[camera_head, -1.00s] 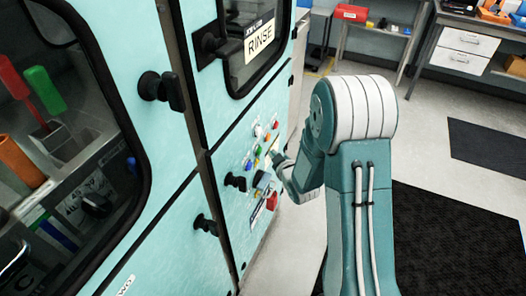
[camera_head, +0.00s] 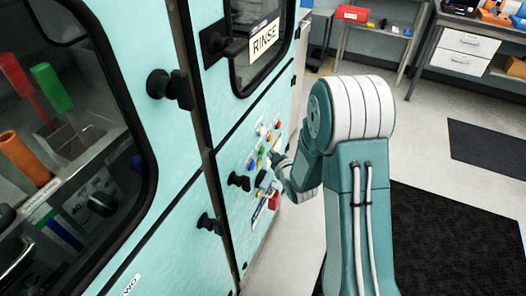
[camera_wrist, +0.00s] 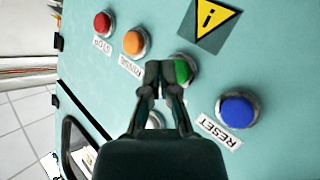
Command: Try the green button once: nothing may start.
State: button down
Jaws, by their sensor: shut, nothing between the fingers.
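The green button (camera_wrist: 184,69) sits in a metal ring on the teal machine panel (camera_wrist: 270,70) in the wrist view. My gripper (camera_wrist: 161,68) is shut and empty. Its fingertips overlap the left side of the green button in that view; I cannot tell whether they touch it. In the head view the gripper (camera_head: 276,156) is small and close in front of the button panel, partly hidden by my arm.
Beside the green button are an orange button (camera_wrist: 135,41), a red stop button (camera_wrist: 103,23) and a blue reset button (camera_wrist: 239,110). Black knobs (camera_head: 238,181) stick out of the panel. Open floor (camera_head: 415,140) lies to the right.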

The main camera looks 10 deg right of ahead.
jog(key=shift+d, duration=0.15)
dwell(0.3)
jog(key=shift+w+a+r, duration=0.1)
jog(key=shift+w+a, duration=0.1)
jog(key=shift+a, duration=0.3)
jog(key=shift+w+a, duration=0.25)
jog(key=shift+a, duration=0.05)
dwell(0.6)
jog(key=shift+d, duration=0.1)
jog(key=shift+s+d, duration=0.45)
jog(key=shift+d, duration=0.15)
jog(key=shift+d, duration=0.1)
jog(key=s+d, duration=0.1)
jog(key=d, duration=0.1)
jog(key=s+d, duration=0.1)
jog(key=d, duration=0.1)
jog(key=shift+s, duration=0.4)
